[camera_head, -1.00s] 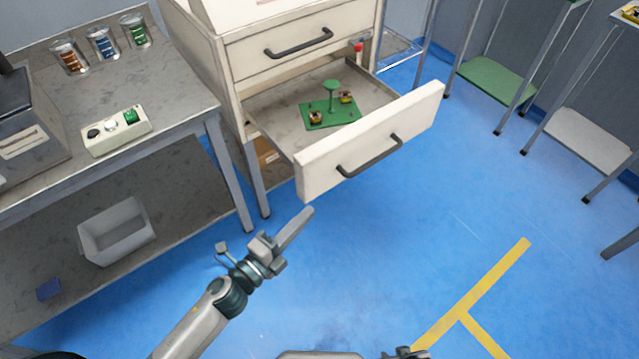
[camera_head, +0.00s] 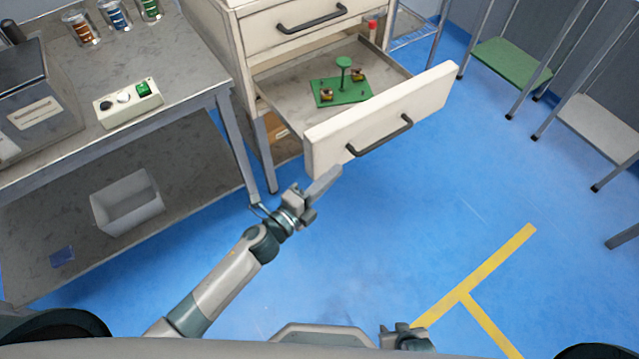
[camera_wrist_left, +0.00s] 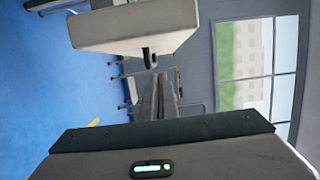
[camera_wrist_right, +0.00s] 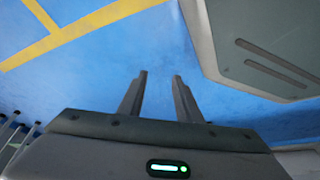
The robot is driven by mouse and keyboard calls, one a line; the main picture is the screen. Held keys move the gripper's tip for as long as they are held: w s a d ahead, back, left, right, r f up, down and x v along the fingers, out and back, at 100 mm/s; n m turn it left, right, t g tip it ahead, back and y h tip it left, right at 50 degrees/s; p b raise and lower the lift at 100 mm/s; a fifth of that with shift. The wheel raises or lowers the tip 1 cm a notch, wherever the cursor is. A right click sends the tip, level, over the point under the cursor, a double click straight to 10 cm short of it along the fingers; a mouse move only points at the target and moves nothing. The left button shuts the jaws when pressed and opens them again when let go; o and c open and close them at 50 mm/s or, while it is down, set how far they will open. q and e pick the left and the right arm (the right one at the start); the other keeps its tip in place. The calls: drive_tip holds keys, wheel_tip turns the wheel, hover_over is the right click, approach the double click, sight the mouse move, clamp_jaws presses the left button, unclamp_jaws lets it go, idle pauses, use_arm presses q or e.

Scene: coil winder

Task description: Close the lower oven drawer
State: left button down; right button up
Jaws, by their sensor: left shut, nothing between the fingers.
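The lower oven drawer (camera_head: 385,122) is pulled out of the cream cabinet (camera_head: 240,60). Its front panel carries a dark bar handle (camera_head: 382,136). Inside lies a green plate (camera_head: 340,92) with a green post and small parts. My left gripper (camera_head: 328,185) is shut and empty, just below the left end of the drawer front; whether it touches is unclear. In the left wrist view, its closed fingers (camera_wrist_left: 160,97) point below the drawer front (camera_wrist_left: 135,25) and its handle. My right gripper (camera_wrist_right: 158,75) is open and empty over the floor, low in the head view (camera_head: 405,335).
The upper drawer (camera_head: 290,25) is shut. A grey workbench (camera_head: 180,70) stands at left with a switch box (camera_head: 128,103), jars and a white bin (camera_head: 127,202) below. Shelf stands (camera_head: 510,62) are at right. The blue floor before the drawer is clear.

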sight(329, 158)
use_arm(q)
drive_tip(key=w, duration=0.5)
drive_tip(key=shift+a+p, duration=0.3)
drive_tip(key=shift+a, duration=0.05)
drive_tip(key=shift+w, duration=0.15)
use_arm(e)
drive_tip(key=shift+w+a+r+t, duration=0.3)
drive_tip(key=shift+w+a, duration=0.4)
drive_tip(key=shift+w, duration=0.15)
drive_tip(key=shift+s+d, duration=0.15)
drive_tip(key=shift+d, duration=0.05)
